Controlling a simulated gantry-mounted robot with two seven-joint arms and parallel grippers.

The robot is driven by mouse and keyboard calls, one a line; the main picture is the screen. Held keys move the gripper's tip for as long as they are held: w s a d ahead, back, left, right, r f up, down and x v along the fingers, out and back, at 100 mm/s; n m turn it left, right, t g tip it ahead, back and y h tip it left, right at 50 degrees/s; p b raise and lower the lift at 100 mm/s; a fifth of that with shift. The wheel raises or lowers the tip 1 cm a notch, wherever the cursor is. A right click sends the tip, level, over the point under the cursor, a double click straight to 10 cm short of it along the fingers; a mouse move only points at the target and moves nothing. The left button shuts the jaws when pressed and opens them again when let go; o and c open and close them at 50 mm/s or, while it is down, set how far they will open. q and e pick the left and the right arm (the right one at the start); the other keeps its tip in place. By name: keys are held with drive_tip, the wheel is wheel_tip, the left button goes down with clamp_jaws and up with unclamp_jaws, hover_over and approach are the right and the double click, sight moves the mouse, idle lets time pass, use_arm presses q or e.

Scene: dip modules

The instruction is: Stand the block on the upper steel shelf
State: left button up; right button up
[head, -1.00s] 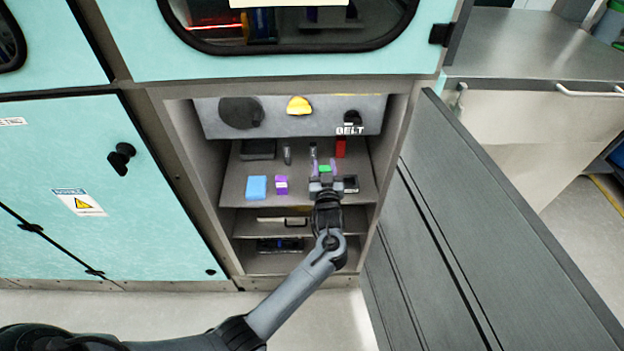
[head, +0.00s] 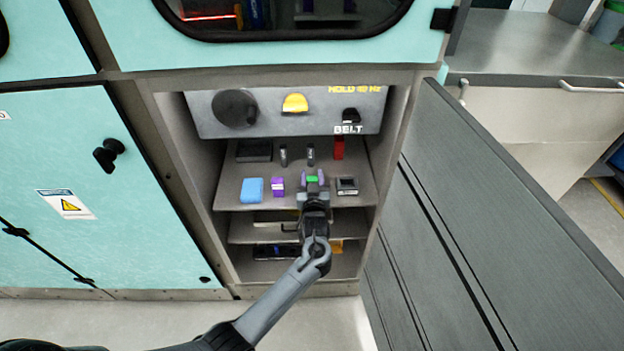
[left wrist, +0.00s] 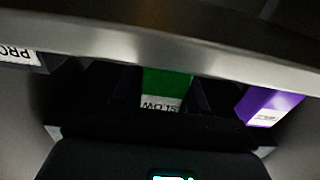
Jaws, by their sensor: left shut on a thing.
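A green block (head: 312,180) is between the fingertips of my left gripper (head: 312,182), which is shut on it. In the head view they show over the front part of the upper steel shelf (head: 267,171); I cannot tell whether the block touches the shelf. The left wrist view shows the green block (left wrist: 167,88) with a white label reading "SLOW" upside down. The shelf's lower parts are partly hidden behind my left arm. My right gripper is not in view.
On the upper shelf, a blue block (head: 252,190) and a purple block (head: 278,187) stand left of the gripper, and a black-and-grey device (head: 347,186) right. Behind are a black box (head: 254,150), two dark cylinders and a red block (head: 339,149). An open door (head: 480,220) stands right.

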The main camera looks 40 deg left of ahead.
use_arm(q)
drive_tip(key=shift+f, duration=0.1)
drive_tip(key=o, duration=1.1)
drive_tip(key=shift+c, duration=0.2)
